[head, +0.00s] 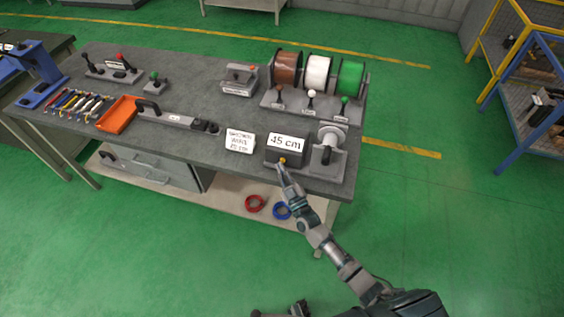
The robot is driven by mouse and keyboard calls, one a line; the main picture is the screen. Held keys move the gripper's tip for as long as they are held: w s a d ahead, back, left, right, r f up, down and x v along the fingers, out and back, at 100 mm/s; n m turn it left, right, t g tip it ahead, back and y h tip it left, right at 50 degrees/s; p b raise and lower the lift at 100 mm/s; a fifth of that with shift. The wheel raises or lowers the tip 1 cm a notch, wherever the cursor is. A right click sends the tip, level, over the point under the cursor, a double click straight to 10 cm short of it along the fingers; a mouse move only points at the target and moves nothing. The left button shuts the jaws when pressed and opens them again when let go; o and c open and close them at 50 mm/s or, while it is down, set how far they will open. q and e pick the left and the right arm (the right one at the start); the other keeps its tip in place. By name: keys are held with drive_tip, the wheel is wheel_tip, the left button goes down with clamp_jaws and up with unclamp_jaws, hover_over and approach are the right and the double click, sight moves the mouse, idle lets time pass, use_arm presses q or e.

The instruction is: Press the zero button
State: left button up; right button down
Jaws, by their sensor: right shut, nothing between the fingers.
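A dark box with a white display reading "45 cm" (286,143) stands at the front right of the workbench. A small yellow button (283,160) shows on the front of this box, partly covered by my gripper. My right gripper (280,167) is shut and empty, its tips right at the button; I cannot tell whether they touch it. Dark parts of mine show at the bottom edge, cut off by the frame; I cannot tell the state of a left gripper there.
A crank device (328,147) stands close right of the box, and a white written sign (240,141) close left. Brown, white and green spools (317,72) stand behind. An orange tray (116,115) and tools lie at left. Red and blue rings (255,203) lie on the lower shelf.

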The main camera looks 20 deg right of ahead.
drive_tip(key=shift+w+d, duration=0.25)
drive_tip(key=shift+w, duration=0.15)
idle(0.3)
drive_tip(key=shift+s+a+p, duration=0.45)
drive_tip(key=shift+s+a, duration=0.05)
drive_tip(key=shift+s, duration=0.3)
drive_tip(key=s+a+p, duration=0.1)
drive_tip(key=s, duration=0.1)
drive_tip(key=s+a+p, duration=0.1)
drive_tip(key=s+a, duration=0.1)
drive_tip(key=shift+p, duration=0.35)
drive_tip(key=shift+d, duration=0.1)
idle(0.7)
